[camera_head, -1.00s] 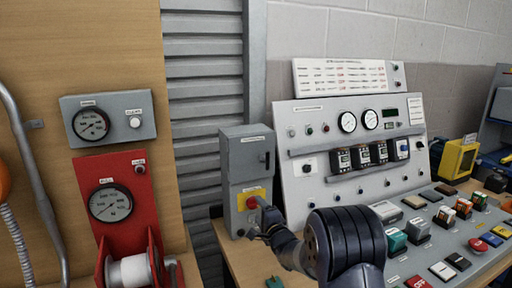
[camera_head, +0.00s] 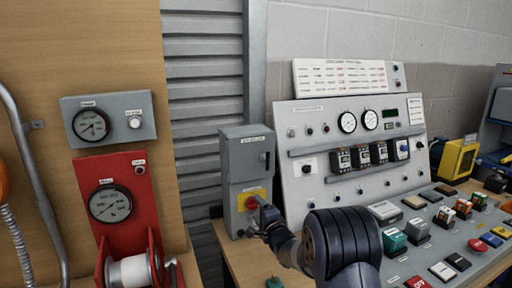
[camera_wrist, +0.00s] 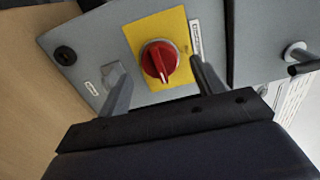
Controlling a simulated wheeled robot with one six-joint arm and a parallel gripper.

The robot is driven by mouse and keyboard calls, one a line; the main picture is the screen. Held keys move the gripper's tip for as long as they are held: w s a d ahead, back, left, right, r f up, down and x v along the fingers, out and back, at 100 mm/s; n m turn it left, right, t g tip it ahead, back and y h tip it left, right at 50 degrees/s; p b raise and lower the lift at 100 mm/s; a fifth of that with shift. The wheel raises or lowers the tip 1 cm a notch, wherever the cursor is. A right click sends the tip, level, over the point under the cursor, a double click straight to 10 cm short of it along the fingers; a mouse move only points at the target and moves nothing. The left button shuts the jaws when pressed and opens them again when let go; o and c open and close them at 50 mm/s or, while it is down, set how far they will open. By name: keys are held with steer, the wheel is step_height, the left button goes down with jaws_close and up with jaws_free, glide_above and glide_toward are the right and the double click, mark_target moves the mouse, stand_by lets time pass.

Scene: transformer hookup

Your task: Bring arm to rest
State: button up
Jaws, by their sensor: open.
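My gripper (camera_wrist: 160,92) is open and empty in the wrist view. Its two fingers stand apart in front of a red rotary switch (camera_wrist: 160,61) on a yellow plate (camera_wrist: 178,27). The switch knob lies beyond and between the fingertips; I cannot tell whether anything touches. In the head view my gripper (camera_head: 262,220) is at the lower front of the grey switch box (camera_head: 246,150), partly covering the yellow plate and red switch. My dark arm reaches there from the lower right.
The sloped meter panel (camera_head: 300,182) stands right of the box, with a workbench (camera_head: 236,262) below. A flat board of coloured blocks (camera_head: 405,264) lies lower right. A red gauge unit with a wire spool (camera_head: 128,270) stands left. A grey shutter (camera_head: 203,100) is behind.

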steer(key=x, duration=0.2)
steer(key=shift+w+a, duration=0.1)
steer(key=shift+w, duration=0.15)
steer(key=shift+s+n, duration=0.15)
steer(key=shift+n, duration=0.75)
steer(key=shift+n+b, duration=0.6)
steer(key=shift+n, duration=0.6)
steer(key=n+b, duration=0.1)
steer(key=n, duration=0.4)
steer(key=n+b, duration=0.2)
steer(key=n, duration=0.3)
steer(key=shift+r+n+b, duration=0.15)
steer(key=shift+n+b, duration=0.45)
steer(key=shift+n, duration=1.3)
